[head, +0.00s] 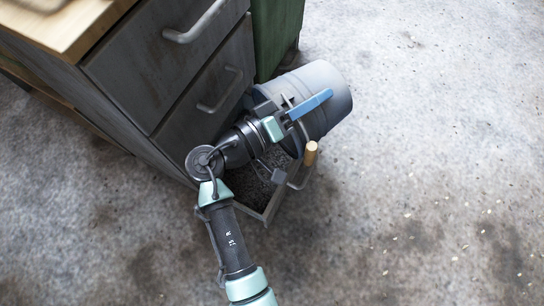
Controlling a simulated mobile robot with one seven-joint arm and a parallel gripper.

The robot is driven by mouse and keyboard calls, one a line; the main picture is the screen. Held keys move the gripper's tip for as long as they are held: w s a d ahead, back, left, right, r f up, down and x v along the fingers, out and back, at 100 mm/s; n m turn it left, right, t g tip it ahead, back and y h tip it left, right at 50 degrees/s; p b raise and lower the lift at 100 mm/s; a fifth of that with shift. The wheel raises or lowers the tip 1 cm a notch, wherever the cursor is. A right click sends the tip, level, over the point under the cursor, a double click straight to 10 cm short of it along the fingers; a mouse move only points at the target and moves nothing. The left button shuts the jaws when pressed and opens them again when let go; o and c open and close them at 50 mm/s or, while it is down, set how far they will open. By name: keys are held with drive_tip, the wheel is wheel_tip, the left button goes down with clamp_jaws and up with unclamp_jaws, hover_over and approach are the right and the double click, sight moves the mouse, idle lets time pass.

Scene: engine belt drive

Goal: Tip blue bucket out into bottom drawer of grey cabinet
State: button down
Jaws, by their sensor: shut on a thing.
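The blue-grey bucket (326,95) is tilted on its side above the open bottom drawer, with its base toward the upper right and its mouth toward the lower left. My gripper (289,113) is shut on the bucket at its rim side. The bucket's handle has a wooden grip (310,153) that hangs below the gripper. The bottom drawer (269,213) of the grey cabinet (140,62) is pulled out, and dark granular material (247,190) lies in it. The bucket's inside and part of the drawer are hidden by my arm and gripper.
Two upper drawers of the cabinet with metal handles are shut. A wooden top (62,22) covers the cabinet. A green cabinet (276,32) stands right behind the bucket. The concrete floor (440,150) to the right is open, with small pale bits scattered on it.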

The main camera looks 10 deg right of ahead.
drive_tip(key=shift+s+a+r+h+b, duration=0.2)
drive_tip(key=shift+a+h+b, duration=0.1)
drive_tip(key=shift+h+b, duration=0.1)
